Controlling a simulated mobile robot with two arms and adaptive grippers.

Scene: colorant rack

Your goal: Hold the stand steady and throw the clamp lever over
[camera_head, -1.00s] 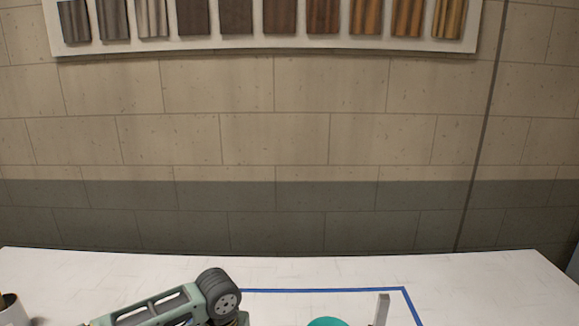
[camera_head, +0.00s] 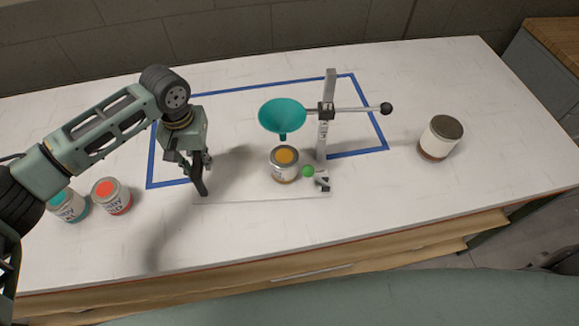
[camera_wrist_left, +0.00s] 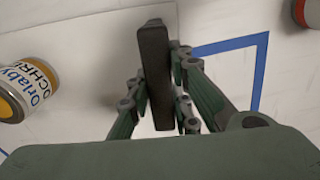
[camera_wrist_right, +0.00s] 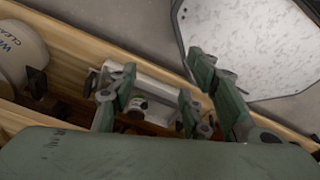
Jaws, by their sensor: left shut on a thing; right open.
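The stand's upright post (camera_head: 323,130) rises from a thin white base plate (camera_head: 245,193). A teal funnel (camera_head: 282,113) is on its arm above an ochre-topped can (camera_head: 284,163). A rod with a black ball knob (camera_head: 386,109) reaches right from the post. A small green knob (camera_head: 308,171) sits low by the post's foot, possibly the clamp lever's end. My left gripper (camera_head: 196,163) is shut on a dark upright grip (camera_wrist_left: 154,75) at the plate's left end. My right gripper (camera_wrist_right: 163,78) is open and empty, outside the head view.
A red-topped can (camera_head: 111,196) and a teal-topped can (camera_head: 67,205) stand left. Blue tape (camera_head: 372,120) outlines a table area. In the right wrist view, a wooden drawer (camera_wrist_right: 85,50) holding several things lies below the gripper.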

